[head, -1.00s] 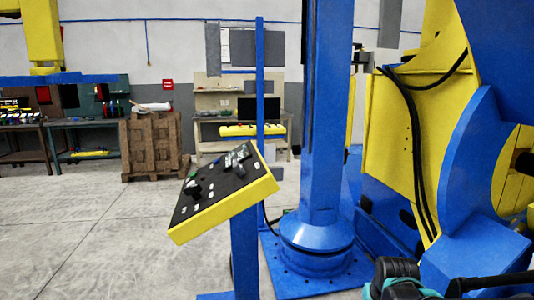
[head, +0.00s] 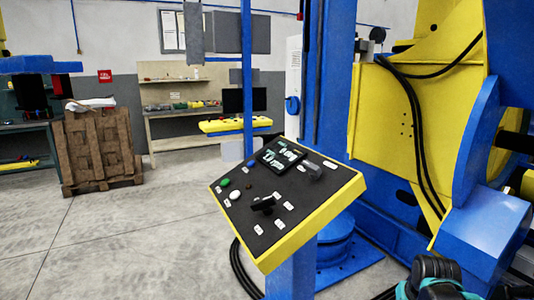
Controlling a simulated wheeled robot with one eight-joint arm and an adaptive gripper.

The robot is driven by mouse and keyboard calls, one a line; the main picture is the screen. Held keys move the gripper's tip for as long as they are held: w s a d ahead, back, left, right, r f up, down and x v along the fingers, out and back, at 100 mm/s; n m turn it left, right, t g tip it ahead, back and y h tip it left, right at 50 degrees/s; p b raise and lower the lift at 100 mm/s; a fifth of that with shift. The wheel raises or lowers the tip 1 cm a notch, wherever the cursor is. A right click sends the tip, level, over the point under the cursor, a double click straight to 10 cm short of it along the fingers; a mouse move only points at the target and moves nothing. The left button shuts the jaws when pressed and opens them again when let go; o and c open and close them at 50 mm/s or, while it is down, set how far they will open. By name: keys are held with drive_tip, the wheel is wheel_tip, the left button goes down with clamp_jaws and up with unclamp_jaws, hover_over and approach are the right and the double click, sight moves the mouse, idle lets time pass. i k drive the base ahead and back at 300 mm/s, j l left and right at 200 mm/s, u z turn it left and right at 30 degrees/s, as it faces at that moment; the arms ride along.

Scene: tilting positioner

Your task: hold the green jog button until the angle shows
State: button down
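The green jog button (head: 225,182) is a small round button near the left corner of the tilted black control panel (head: 290,222), which has a yellow rim and stands on a blue post. A white round button (head: 235,195) sits just below it. A lit display (head: 281,155) is at the panel's upper edge; its digits are too blurred to read surely. A black knob (head: 263,204) is on the panel's lower middle. Nothing touches the green button. A black and teal part of my arm shows at the bottom right, well apart from the panel. My gripper itself is not visible.
The blue column (head: 328,100) and the big yellow and blue positioner (head: 410,120) stand behind and right of the panel. Black cables lie on the floor by the post. A wooden crate stack (head: 98,150) and a workbench are farther back. Floor at left is clear.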

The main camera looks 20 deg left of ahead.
sight(225, 182)
drive_tip(key=k+j, duration=0.1)
drive_tip(key=j, duration=0.4)
drive_tip(key=k+j, duration=0.1)
drive_tip(key=j, duration=0.35)
drive_tip(key=k+j, duration=0.1)
drive_tip(key=j, duration=0.4)
drive_tip(key=k+j, duration=0.1)
drive_tip(key=j, duration=0.4)
drive_tip(key=i+j+z, duration=0.1)
drive_tip(key=j, duration=0.55)
drive_tip(key=i+j+z, duration=0.15)
drive_tip(key=j, duration=0.5)
drive_tip(key=j+z, duration=0.1)
drive_tip(key=j, duration=0.55)
